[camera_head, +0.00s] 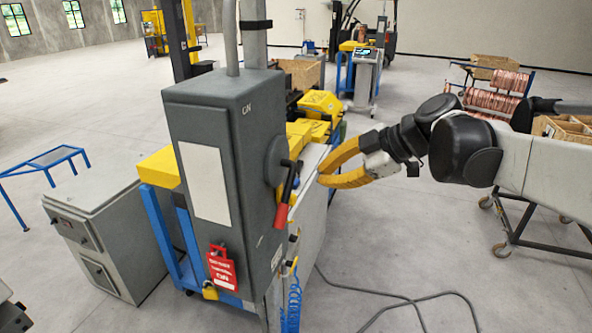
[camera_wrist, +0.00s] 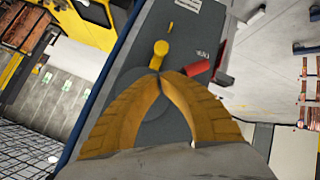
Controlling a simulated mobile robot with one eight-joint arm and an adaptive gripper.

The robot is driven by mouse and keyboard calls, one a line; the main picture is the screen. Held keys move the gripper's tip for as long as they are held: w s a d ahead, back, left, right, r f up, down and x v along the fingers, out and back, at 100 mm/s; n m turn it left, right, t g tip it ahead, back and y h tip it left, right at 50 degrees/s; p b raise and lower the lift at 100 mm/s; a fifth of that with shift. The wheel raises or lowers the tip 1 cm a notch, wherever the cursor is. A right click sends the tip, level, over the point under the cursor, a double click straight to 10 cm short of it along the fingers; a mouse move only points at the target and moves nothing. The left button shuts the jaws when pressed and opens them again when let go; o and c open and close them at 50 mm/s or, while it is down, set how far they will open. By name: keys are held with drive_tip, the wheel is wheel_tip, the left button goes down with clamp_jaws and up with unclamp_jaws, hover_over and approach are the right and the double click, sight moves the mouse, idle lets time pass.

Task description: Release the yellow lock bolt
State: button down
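The yellow lock bolt (camera_wrist: 161,48) shows in the wrist view as a rounded head with a short stem, against the grey cabinet side. It sits just beyond my fingertips; its stem end lies at the tips, and I cannot tell whether they touch it. I cannot make it out in the head view. My gripper (camera_wrist: 157,74) has two curved yellow fingers whose tips meet, with no object clearly held. In the head view my gripper (camera_head: 321,180) is right of the grey switch cabinet (camera_head: 252,130), with a visible gap in the picture.
A lever with a red handle (camera_head: 281,216) is on the cabinet's right side; the red handle (camera_wrist: 197,69) is right of my fingertips in the wrist view. A cable (camera_head: 400,298) lies on open floor.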

sight(293, 200)
drive_tip(key=shift+a+f, duration=0.1)
drive_tip(key=p+x, duration=0.1)
drive_tip(key=x, duration=0.8)
drive_tip(key=shift+w+a+f+p, duration=0.15)
drive_tip(key=shift+a+p, duration=0.05)
drive_tip(key=shift+p, duration=0.1)
wheel_tip(293, 200, down, 3)
drive_tip(key=b, duration=0.2)
drive_tip(key=shift+f+b, duration=0.15)
drive_tip(key=shift+b, duration=0.25)
drive_tip(key=shift+w, duration=0.1)
